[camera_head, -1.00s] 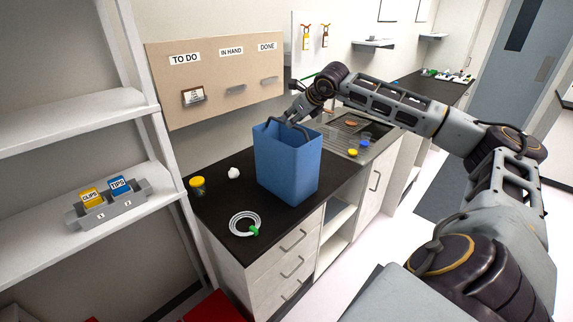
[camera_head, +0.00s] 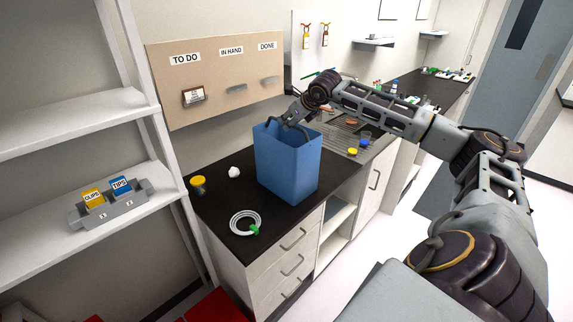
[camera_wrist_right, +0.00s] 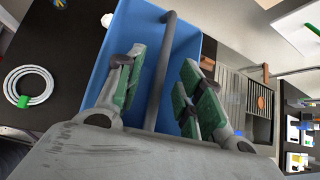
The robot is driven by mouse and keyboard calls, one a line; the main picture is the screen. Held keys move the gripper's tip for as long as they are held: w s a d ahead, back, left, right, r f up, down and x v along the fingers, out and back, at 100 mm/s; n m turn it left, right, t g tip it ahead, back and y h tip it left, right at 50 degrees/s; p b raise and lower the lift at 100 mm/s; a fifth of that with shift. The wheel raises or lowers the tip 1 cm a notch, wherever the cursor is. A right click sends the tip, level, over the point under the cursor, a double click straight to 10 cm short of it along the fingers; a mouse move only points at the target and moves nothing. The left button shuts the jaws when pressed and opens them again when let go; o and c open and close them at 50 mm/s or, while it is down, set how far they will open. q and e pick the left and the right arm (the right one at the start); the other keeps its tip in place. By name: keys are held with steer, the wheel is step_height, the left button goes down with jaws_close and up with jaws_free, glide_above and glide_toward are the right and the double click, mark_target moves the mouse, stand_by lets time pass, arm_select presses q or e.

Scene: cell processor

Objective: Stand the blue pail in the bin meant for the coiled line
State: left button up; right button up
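The blue pail (camera_head: 287,168) stands upright on the black counter. Its dark bar handle (camera_wrist_right: 162,75) crosses its open top in the right wrist view. My right gripper (camera_head: 290,122) is at the pail's mouth. In the wrist view its two green-padded fingers (camera_wrist_right: 163,92) are apart, with the handle between them and visible gaps on both sides. The coiled line (camera_head: 244,223), a white ring with a green piece, lies flat on the counter in front of the pail. Red surfaces, possibly bins, show low at the bottom edge (camera_head: 215,307); they are mostly cut off. My left gripper is out of view.
A yellow-lidded jar (camera_head: 198,186) and a white crumpled item (camera_head: 234,172) stand left of the pail. A sink area with small cups (camera_head: 352,151) lies to its right. A board (camera_head: 215,85) rises behind. A white shelf (camera_head: 90,225) with a labelled holder stands at left.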

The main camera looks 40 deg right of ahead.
mark_target(286, 123)
steer(key=shift+p+x, duration=0.6)
steer(key=shift+x, duration=0.4)
steer(key=shift+p+x, duration=0.35)
steer(key=shift+x, duration=0.85)
steer(key=shift+d, duration=0.15)
steer(key=shift+c, duration=0.4)
jaws_close()
steer(key=shift+r, duration=0.1)
